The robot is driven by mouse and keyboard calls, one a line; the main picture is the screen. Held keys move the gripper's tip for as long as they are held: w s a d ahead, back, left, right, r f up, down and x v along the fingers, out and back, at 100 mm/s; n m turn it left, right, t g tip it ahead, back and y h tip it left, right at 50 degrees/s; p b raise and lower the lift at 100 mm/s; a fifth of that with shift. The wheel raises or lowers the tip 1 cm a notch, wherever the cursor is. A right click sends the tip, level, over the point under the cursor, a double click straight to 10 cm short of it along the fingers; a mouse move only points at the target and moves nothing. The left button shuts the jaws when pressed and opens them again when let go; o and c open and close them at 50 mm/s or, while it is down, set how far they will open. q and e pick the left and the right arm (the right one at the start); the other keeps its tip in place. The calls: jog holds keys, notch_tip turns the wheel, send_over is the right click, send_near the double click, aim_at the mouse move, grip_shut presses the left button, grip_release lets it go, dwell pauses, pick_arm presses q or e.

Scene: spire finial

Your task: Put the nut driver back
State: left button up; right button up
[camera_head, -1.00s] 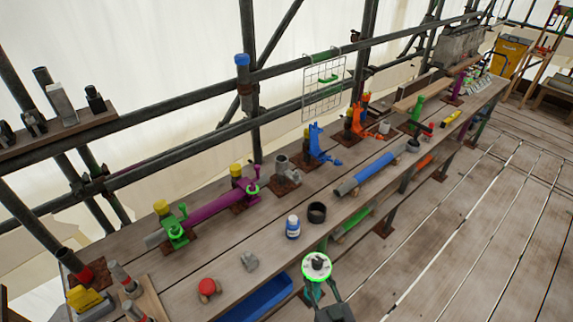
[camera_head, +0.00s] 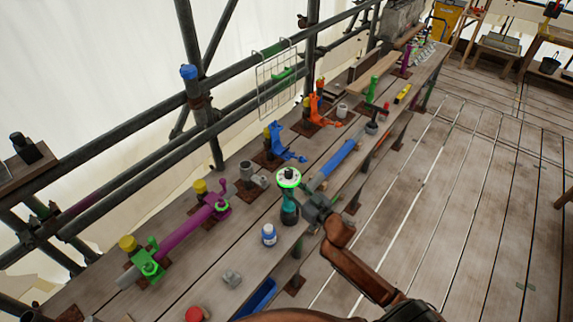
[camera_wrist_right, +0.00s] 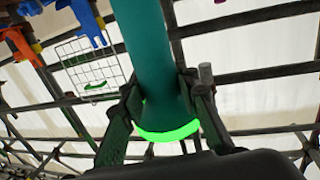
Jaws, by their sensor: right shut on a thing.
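The nut driver appears to be the teal tool (camera_head: 289,198) with a bright green ring and a pale disc at its top, upright above the bench. My right gripper (camera_head: 304,207) is shut on it from the right side. In the right wrist view the teal shaft (camera_wrist_right: 145,50) runs between the two fingers (camera_wrist_right: 165,112), with the glowing green ring close to the palm. A dark round cup (camera_head: 290,217) shows just under the tool. I cannot tell whether the tool's lower end is inside it or above it. My left gripper is out of view.
A white and blue bottle (camera_head: 269,235) stands just left of the tool. A blue pipe (camera_head: 334,165) lies to the right. Scaffold rails run behind.

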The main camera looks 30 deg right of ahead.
jog(key=shift+w+d+r, duration=0.95)
jog(key=shift+w+r, duration=0.15)
jog(key=shift+w, duration=0.05)
jog(key=shift+w+d+r, duration=0.1)
jog(key=shift+w+r, duration=0.05)
jog(key=shift+w, duration=0.1)
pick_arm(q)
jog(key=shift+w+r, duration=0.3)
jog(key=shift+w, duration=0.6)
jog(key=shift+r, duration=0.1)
pick_arm(e)
jog(key=shift+r+p, duration=0.1)
jog(key=shift+p, duration=0.45)
pick_arm(q)
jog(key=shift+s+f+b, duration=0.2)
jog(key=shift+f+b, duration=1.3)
jog(key=shift+b, duration=0.15)
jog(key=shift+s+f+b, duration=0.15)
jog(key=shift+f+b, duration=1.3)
jog(key=shift+b, duration=0.15)
pick_arm(e)
notch_tip(320, 180, down, 12)
jog(key=shift+r, duration=0.2)
